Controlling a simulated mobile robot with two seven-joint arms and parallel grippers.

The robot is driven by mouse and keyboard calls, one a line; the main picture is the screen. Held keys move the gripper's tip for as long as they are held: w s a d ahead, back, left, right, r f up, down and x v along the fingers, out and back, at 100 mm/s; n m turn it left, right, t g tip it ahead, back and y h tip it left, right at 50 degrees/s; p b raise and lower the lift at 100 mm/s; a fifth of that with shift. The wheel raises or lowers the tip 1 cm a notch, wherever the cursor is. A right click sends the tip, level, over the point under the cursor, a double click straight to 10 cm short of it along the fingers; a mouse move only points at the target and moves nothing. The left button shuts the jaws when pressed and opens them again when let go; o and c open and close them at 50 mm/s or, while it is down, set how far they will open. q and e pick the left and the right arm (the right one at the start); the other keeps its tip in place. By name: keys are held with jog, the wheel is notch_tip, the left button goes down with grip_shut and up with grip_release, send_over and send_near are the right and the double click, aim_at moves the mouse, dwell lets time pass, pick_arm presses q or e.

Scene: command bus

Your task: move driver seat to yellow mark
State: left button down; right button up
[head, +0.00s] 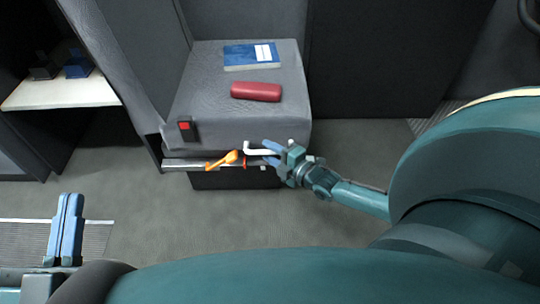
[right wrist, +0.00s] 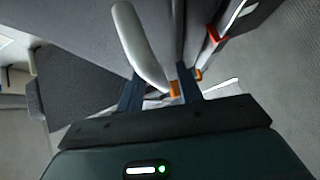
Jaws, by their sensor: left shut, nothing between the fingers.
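The grey driver seat (head: 190,95) stands at the upper middle of the head view, with a rail (head: 190,163) along the lower edge of its cushion. A white bent lever (head: 262,152) sticks out under its front edge; an orange handle (head: 222,160) is left of it. My right gripper (head: 268,152) is at the white lever. In the right wrist view its fingers (right wrist: 160,92) are apart, with the pale lever (right wrist: 140,45) between them; contact is unclear. My left gripper (head: 67,215) is shut and empty at the lower left. I cannot make out a yellow mark; a small red mark (head: 245,162) shows at the rail.
A blue book (head: 240,57) and a red case (head: 256,91) lie on the seat cushion. A red buckle (head: 185,126) is at its left front corner. A pale shelf (head: 60,95) with small dark items is at the left. The grey floor (head: 190,220) before the seat is clear.

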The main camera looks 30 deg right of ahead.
jog(key=shift+w+a, duration=0.1)
jog(key=shift+w, duration=0.2)
jog(key=shift+c, duration=0.5)
grip_shut()
